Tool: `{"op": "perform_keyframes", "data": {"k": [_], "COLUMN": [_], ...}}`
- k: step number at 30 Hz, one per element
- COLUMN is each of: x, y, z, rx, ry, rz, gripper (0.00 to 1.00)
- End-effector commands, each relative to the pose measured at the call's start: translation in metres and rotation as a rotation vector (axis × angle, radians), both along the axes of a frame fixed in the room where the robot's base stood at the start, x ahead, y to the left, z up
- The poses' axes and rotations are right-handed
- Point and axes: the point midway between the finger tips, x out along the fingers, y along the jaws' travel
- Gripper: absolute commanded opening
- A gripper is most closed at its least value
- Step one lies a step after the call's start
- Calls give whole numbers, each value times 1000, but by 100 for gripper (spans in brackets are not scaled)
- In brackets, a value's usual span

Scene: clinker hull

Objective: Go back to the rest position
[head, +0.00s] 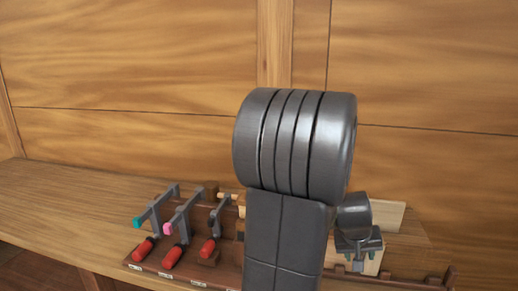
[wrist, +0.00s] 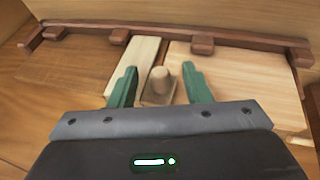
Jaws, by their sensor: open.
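My gripper (wrist: 160,88) shows in the wrist view with its two green fingers apart. A pale wooden block with a rounded peg (wrist: 161,84) is seen between the fingers, and nothing is visibly clamped. Whether the fingers touch it cannot be told. In the head view my dark grey arm stands large in the centre and covers part of the bench. My gripper (head: 358,252) shows there small, low at the right behind the arm, over the pale boards.
Clamps (head: 177,216) with red handles stand in a brown rack (head: 150,268) at the left of my arm. In the wrist view a pale board (wrist: 235,75) lies inside a dark wooden rail (wrist: 170,28). The bench (head: 70,210) is clear at far left, before a plank wall (head: 130,60).

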Motion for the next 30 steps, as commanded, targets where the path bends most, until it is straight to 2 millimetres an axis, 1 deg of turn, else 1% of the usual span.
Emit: {"op": "perform_keyframes", "data": {"k": [1,2,6,17,30], "x": [2,3,5,4,4], "y": [-3,-4,-5,-4,-4], "z": [-9,-13,6,44,106], "rx": [2,2,0,0,0], "ry": [4,5,-1,-1,-1], "rz": [-1,-1,0,0,-1], "gripper": [44,44,44,44,44]}}
